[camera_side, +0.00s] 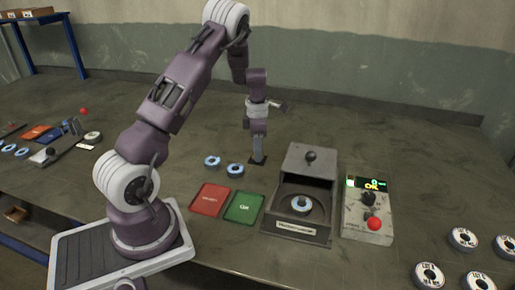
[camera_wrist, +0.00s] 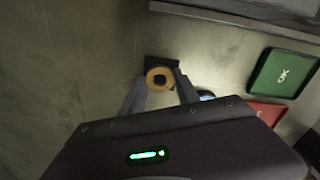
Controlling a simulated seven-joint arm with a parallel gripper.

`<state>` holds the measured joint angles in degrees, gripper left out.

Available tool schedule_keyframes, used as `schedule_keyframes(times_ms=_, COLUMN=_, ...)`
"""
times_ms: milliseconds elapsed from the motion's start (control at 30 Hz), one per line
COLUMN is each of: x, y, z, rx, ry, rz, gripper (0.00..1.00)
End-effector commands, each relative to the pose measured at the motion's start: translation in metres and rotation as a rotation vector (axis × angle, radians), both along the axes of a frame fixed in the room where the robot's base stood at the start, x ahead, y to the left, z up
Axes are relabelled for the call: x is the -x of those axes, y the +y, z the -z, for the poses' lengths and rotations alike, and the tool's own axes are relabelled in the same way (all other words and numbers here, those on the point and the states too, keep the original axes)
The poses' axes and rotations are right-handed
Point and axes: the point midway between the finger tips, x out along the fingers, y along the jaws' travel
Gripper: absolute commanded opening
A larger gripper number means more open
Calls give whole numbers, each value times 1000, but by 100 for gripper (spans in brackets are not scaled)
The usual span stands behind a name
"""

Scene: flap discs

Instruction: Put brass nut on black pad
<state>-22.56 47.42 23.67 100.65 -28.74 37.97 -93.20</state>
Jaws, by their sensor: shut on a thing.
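The brass nut (camera_wrist: 152,74) is a golden ring with a dark hole, seen in the wrist view between my fingertips. My gripper (camera_wrist: 160,81) is shut on it. The black pad (camera_wrist: 151,61) is a small dark square directly behind the nut in that view, partly covered by it. In the side view my gripper (camera_side: 258,154) points straight down with its fingertips at the black pad (camera_side: 258,161). The nut cannot be made out there. I cannot tell whether the nut touches the pad or is slightly above it.
Two blue-white discs (camera_side: 235,170) lie left of the pad. A red tray (camera_side: 209,200) and green OK tray (camera_side: 244,208) lie in front. A grey fixture (camera_side: 310,160) holding a disc and a control box (camera_side: 368,215) stand to the right. The table behind the pad is clear.

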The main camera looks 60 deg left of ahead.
Motion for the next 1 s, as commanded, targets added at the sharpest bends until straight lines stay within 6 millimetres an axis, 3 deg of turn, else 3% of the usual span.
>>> schedule_keyframes(times_ms=500, x=1, y=0, z=9, rx=0, ry=1, rz=0, gripper=0)
schedule_keyframes(times_ms=533, x=1, y=0, z=9, rx=0, ry=1, rz=0, gripper=41)
schedule_keyframes(times_ms=633, x=1, y=0, z=9, rx=0, ry=1, rz=0, gripper=61)
schedule_keyframes(times_ms=1000, x=0, y=1, z=1, rx=-1, ry=-2, rz=1, gripper=63)
